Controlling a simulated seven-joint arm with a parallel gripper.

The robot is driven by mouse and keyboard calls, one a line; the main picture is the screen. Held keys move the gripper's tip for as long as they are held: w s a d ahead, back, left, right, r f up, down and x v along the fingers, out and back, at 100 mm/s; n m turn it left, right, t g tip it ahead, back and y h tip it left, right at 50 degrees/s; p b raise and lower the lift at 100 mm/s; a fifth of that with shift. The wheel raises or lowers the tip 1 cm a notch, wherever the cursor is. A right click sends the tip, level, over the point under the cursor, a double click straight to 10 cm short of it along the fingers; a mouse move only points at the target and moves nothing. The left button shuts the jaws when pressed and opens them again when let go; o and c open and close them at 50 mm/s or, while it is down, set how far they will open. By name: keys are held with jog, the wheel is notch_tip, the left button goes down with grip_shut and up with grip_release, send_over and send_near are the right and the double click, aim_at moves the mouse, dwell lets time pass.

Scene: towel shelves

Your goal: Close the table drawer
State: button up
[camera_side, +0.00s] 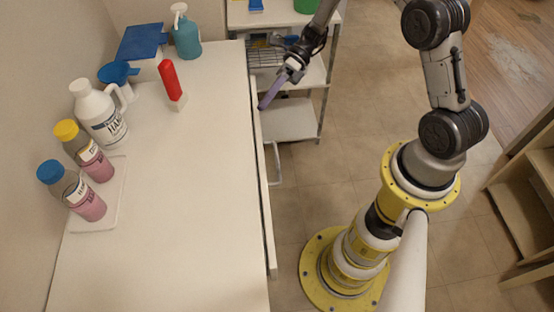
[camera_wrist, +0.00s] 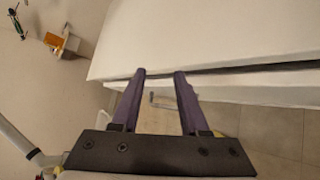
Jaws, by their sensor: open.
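The white table drawer (camera_side: 266,215) runs along the right edge of the white table (camera_side: 190,240). Its front stands slightly out from the tabletop edge, with a narrow dark gap. In the wrist view the drawer front (camera_wrist: 250,90) shows below the tabletop (camera_wrist: 220,35), and the dark gap widens to the right. The drawer handle (camera_side: 275,165) is free; it also shows in the wrist view (camera_wrist: 163,102) beyond my fingers. My gripper (camera_side: 265,102) is at the far end of the drawer, its purple fingers open and empty (camera_wrist: 160,73). Whether they touch the drawer, I cannot tell.
A shelf cart (camera_side: 292,120) stands behind my gripper. Open floor (camera_side: 300,205) lies right of the drawer.

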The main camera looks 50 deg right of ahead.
jog(key=s+d+f+m+g+y, duration=0.2)
jog(key=s+d+f+y, duration=0.1)
jog(key=d+f+y, duration=0.3)
jog(key=m+t, duration=0.1)
jog(key=m, duration=0.2)
send_near(276, 161)
jog(key=shift+y, duration=0.4)
jog(key=a, duration=1)
jog(key=shift+s+r, duration=0.1)
jog(key=shift+s, duration=0.1)
jog(key=shift+d, duration=0.1)
grip_shut()
dwell(0.3)
